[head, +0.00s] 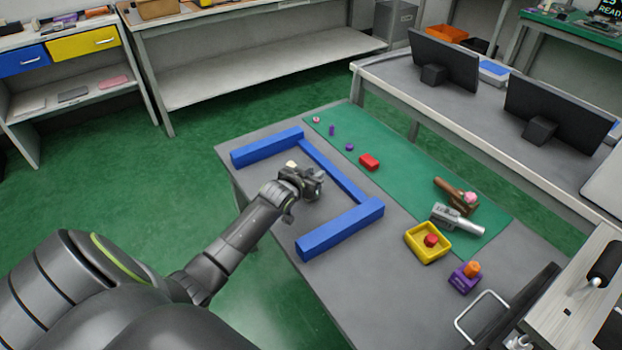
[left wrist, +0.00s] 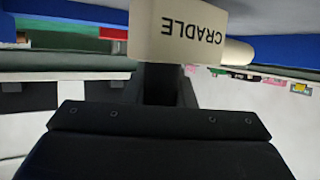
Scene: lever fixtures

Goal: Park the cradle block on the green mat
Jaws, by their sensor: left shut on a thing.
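My left gripper (head: 312,180) is over the grey table (head: 259,184), inside the three-sided frame of blue bars. It is shut on the cradle block (left wrist: 178,32), a cream block with the word CRADLE upside down in the left wrist view. A small cream bit of the block (head: 291,165) shows by the gripper in the head view; the rest is hidden. I cannot tell whether the block touches the table. The green mat (head: 405,165) lies beyond the blue bars, along the table's far right side. My right gripper is not in view.
Blue bars (head: 267,147) (head: 335,172) (head: 340,228) stand around my left gripper, one of them between it and the mat. A red block (head: 369,162) and small purple pieces lie on the mat. A grey tool (head: 457,218) and a yellow tray (head: 428,255) are at its near end.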

